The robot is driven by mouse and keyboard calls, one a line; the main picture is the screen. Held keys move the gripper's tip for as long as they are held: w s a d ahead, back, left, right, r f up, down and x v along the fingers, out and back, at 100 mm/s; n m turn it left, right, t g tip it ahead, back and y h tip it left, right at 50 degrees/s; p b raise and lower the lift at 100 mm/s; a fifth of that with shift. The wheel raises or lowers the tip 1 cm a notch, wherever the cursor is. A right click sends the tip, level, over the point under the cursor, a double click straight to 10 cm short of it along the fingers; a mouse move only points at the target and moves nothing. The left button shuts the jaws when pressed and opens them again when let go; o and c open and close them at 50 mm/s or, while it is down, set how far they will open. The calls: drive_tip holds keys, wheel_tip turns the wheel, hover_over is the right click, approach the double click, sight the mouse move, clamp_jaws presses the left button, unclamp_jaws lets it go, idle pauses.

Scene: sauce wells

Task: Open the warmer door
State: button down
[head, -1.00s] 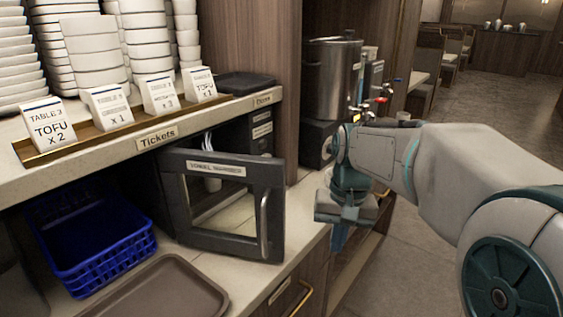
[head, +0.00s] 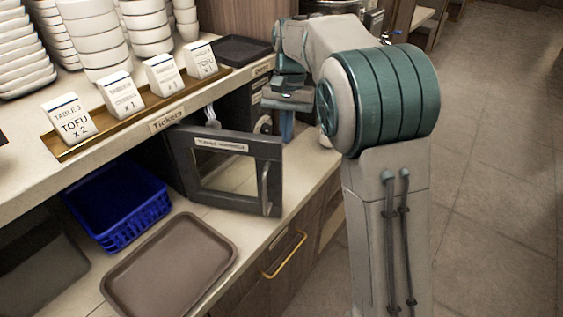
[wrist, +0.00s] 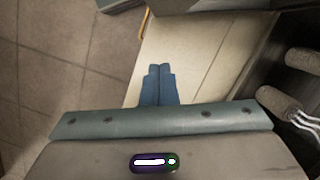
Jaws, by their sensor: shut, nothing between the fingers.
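The towel warmer door (head: 218,199) is a dark framed panel with a glass window and a label. It stands swung open, out over the counter, with its upright metal handle (head: 265,188) at its right edge. The warmer's dark body (head: 237,112) shows behind it, partly hidden by the shelf. My gripper (head: 287,126) is just right of the warmer, behind the door's free edge, apart from the handle. In the wrist view its blue fingers (wrist: 158,84) are together and empty, above the pale counter. Rolled towels (wrist: 280,103) show at the right there.
A blue basket (head: 118,210) and a brown tray (head: 170,265) sit on the counter left of the door. The shelf above holds ticket cards (head: 72,118), stacked bowls and a dark tray (head: 245,48). A drawer with a brass handle (head: 284,254) is below. Floor (head: 490,200) at right is clear.

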drive_tip(key=s+f, duration=0.2)
drive_tip(key=f, duration=0.1)
drive_tip(key=s+a+f, duration=0.1)
drive_tip(key=s+f, duration=0.2)
drive_tip(key=shift+s+a+p, duration=0.1)
drive_tip(key=shift+s+p, duration=0.15)
drive_tip(key=shift+p, duration=0.15)
